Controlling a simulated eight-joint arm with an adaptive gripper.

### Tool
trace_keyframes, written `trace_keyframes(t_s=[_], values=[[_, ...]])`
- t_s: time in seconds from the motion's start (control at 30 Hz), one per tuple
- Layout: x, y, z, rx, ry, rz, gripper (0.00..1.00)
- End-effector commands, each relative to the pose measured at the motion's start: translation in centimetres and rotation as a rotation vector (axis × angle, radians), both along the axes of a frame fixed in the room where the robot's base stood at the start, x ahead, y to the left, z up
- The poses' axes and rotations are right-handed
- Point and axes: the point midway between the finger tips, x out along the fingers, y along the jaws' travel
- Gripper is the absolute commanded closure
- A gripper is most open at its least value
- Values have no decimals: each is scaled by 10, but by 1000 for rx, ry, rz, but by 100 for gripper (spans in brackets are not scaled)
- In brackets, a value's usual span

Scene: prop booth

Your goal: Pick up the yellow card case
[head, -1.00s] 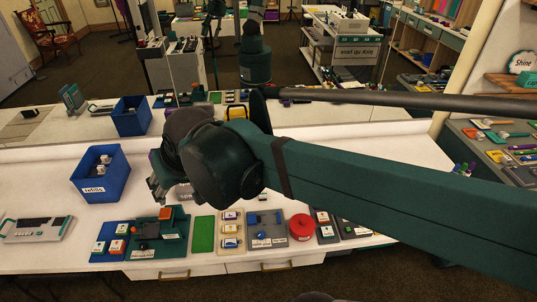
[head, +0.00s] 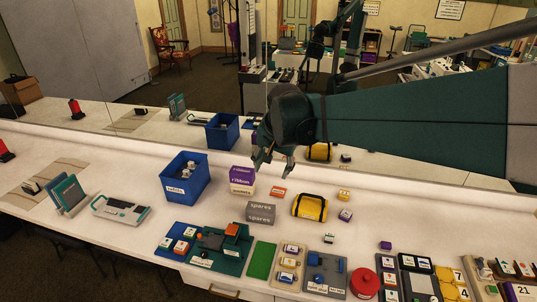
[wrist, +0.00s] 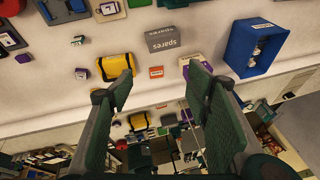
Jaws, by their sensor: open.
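A yellow case with black ends (head: 310,207) lies on the white counter, right of the grey spares box. I take it for the card case, though no label on it is readable. It also shows in the wrist view (wrist: 115,66), close to the left finger's tip. My gripper (head: 271,165) is above the counter, to the upper left of the case in the head view. In the wrist view its fingers (wrist: 160,78) are wide apart, with nothing held between them.
The grey spares box (head: 260,212), a purple ribbon box (head: 243,177) and a small orange box (head: 278,192) are near the case. A blue bin (head: 185,178) stands to their left. Trays of small items line the front edge. A mirror behind reflects the counter.

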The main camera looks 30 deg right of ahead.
Motion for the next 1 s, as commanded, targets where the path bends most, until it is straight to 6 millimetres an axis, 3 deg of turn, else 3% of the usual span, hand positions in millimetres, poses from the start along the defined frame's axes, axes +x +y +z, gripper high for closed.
trace_keyframes(t_s=[0.4,1.0], values=[[45,-81,-27,87,44,-276,51],[86,-208,-92,199,101,-678,51]])
